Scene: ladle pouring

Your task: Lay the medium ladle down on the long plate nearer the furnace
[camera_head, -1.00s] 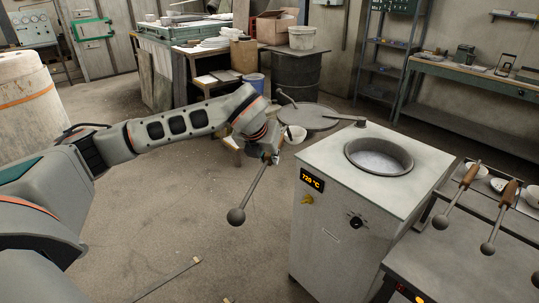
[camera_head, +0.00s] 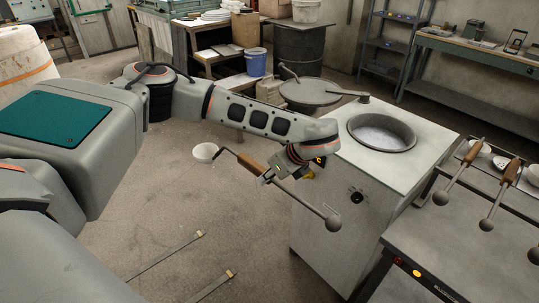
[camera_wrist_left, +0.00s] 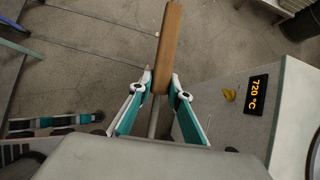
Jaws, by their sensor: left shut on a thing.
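My left gripper (camera_head: 267,178) is shut on a ladle (camera_head: 248,163) near the lower end of its wooden handle. The wrist view shows the handle (camera_wrist_left: 168,45) and thin shaft between the fingers (camera_wrist_left: 163,90). The ladle is held in the air in front of the furnace (camera_head: 335,190), whose round opening (camera_head: 381,135) is on top. I cannot tell which surface is the long plate. My right gripper is not in view.
Two other ladles (camera_head: 460,172) (camera_head: 502,188) lie at the right above a grey bench (camera_head: 450,250). Two thin strips (camera_head: 170,257) (camera_head: 212,286) lie low at the front. A round lid (camera_head: 310,92) is behind the furnace. The floor left of the furnace is largely clear.

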